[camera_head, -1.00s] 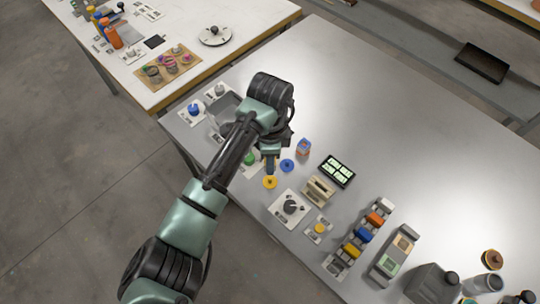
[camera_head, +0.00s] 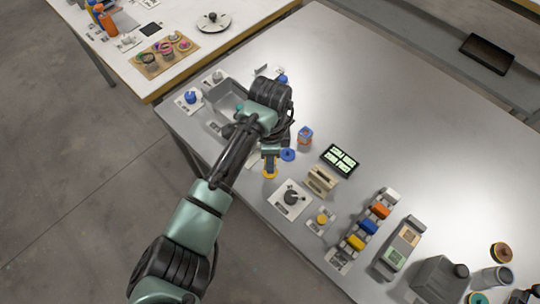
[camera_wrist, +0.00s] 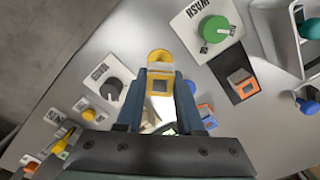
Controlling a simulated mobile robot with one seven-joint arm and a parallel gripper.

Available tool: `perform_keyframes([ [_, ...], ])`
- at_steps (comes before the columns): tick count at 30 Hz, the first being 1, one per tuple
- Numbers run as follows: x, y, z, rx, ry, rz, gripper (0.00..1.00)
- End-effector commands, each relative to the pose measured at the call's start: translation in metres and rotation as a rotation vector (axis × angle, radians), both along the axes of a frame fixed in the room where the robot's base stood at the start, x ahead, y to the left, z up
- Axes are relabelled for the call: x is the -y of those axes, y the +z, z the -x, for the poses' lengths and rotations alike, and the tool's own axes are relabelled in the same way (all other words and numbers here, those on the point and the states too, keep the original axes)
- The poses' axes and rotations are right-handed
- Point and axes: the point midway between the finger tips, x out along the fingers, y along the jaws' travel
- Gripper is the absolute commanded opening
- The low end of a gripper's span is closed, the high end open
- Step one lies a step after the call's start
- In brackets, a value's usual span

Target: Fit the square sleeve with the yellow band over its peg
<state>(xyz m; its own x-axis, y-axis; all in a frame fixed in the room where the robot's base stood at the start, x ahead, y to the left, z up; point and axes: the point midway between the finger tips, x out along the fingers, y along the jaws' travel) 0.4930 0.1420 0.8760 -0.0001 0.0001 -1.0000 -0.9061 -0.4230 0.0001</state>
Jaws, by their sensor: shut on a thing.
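My gripper (camera_wrist: 158,90) is shut on the square sleeve with the yellow band (camera_wrist: 160,82), which shows between the two fingers in the wrist view. In the head view my gripper (camera_head: 270,158) is over this yellow base (camera_head: 269,174), near the table's front edge. The peg is hidden, and I cannot tell whether the sleeve is around it or only above it.
A blue disc (camera_head: 288,155) and a blue-and-orange block (camera_head: 305,134) are close to the right of my gripper. A dial plate (camera_head: 291,199), a beige device (camera_head: 322,180) and a lit tablet (camera_head: 341,159) stand farther right. A grey bin (camera_head: 226,97) is behind-left.

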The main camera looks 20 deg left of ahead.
Motion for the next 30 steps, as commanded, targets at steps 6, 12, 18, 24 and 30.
perform_keyframes([
  [6, 0.000, 0.000, 0.000, 0.000, 0.000, 0.000, 0.00],
  [12, 0.000, -0.004, 0.000, 0.000, 0.000, 0.000, 0.00],
  [18, 0.000, -0.009, 0.000, 0.000, 0.000, 0.000, 0.00],
  [24, 0.000, -0.014, 0.000, -0.001, 0.001, 0.000, 0.00],
  [30, 0.000, -0.019, 0.000, -0.001, 0.001, 0.000, 0.00],
])
